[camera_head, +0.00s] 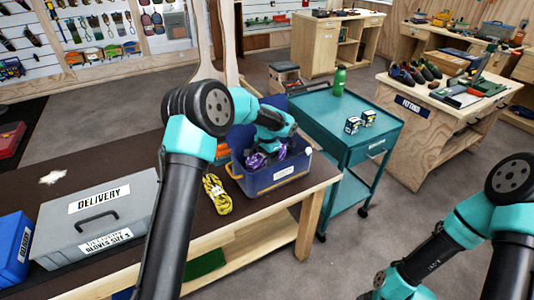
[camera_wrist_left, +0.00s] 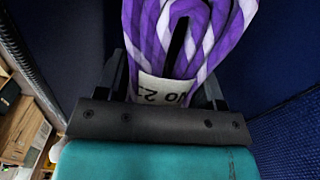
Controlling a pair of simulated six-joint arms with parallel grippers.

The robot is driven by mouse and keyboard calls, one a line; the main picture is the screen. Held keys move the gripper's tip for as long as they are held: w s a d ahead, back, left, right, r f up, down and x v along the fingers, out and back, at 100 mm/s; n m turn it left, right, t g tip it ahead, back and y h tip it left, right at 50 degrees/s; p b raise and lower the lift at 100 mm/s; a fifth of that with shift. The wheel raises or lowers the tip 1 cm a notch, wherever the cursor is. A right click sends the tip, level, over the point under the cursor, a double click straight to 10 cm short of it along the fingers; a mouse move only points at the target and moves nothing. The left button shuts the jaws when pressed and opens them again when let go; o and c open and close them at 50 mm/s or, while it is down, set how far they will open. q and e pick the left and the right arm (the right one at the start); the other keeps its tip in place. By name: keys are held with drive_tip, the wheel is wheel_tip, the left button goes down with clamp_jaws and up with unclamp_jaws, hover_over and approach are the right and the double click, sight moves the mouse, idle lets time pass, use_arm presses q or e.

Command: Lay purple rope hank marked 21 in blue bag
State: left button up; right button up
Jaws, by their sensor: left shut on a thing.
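The purple and white rope hank (camera_wrist_left: 190,35) fills the upper middle of the left wrist view. Its white band reads "No 21" upside down. My left gripper (camera_wrist_left: 165,88) is shut on the hank at this band. In the head view the left gripper (camera_head: 268,150) is down inside the open blue bag (camera_head: 262,183), and bits of the purple rope (camera_head: 256,160) show there. Dark blue bag walls stand on both sides of the hank in the wrist view. I cannot tell whether the hank touches the bag's floor. My right gripper is out of view.
The bag stands on the dark bench (camera_head: 180,215) near its right end. A yellow rope hank (camera_head: 217,194) lies left of it, and a grey delivery case (camera_head: 75,235) stands farther left. A teal cart (camera_head: 352,150) with a green bottle (camera_head: 339,82) stands to the right.

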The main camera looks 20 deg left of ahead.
use_arm(q)
drive_tip(key=shift+f, duration=3.15)
drive_tip(key=o, duration=1.2)
wheel_tip(320, 180, up, 17)
drive_tip(key=shift+r, duration=0.2)
